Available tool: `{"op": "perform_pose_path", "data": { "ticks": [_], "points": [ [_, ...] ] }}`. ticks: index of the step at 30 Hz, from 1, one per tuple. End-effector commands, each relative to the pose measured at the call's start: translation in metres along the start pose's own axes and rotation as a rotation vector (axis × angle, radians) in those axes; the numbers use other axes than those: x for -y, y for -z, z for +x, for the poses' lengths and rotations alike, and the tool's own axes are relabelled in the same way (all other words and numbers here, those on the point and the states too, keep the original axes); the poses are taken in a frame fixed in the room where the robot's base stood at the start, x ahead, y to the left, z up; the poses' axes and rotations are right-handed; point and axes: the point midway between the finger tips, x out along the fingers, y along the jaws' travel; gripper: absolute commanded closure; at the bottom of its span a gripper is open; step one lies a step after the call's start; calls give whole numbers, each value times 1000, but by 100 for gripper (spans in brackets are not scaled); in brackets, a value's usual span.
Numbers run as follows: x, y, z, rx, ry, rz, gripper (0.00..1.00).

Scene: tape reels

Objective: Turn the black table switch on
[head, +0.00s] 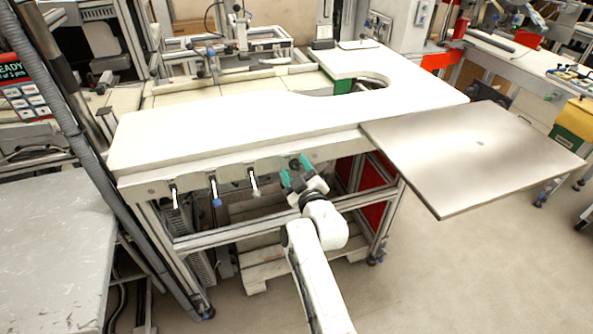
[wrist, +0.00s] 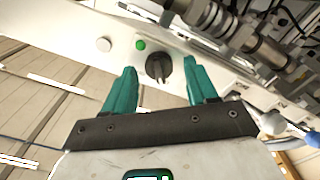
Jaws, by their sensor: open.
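The black switch (wrist: 158,66) is a round rotary knob on the pale front panel of the table (head: 200,125). In the wrist view it shows between the two teal fingertips of my gripper (wrist: 160,77), with a gap on each side. Its grip ridge points down toward my gripper. In the head view the switch (head: 294,164) is a small dark spot under the table's front edge. My gripper (head: 295,171) is open and empty just in front of it. I cannot tell how far the fingertips are from the panel.
A green button (wrist: 140,45) and a white button (wrist: 103,44) sit on the panel left of the switch in the wrist view. A grey metal plate (head: 480,150) juts out at the right.

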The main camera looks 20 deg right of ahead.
Motion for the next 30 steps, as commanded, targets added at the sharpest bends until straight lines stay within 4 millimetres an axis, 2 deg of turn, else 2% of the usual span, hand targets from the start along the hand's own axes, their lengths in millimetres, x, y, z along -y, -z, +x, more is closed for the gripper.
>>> {"op": "perform_pose_path", "data": {
  "ticks": [5,21,30],
  "points": [
    [0,0,0,0,0,0,44],
    [0,0,0,0,0,0,95],
    [0,0,0,0,0,32,97]
  ]
}}
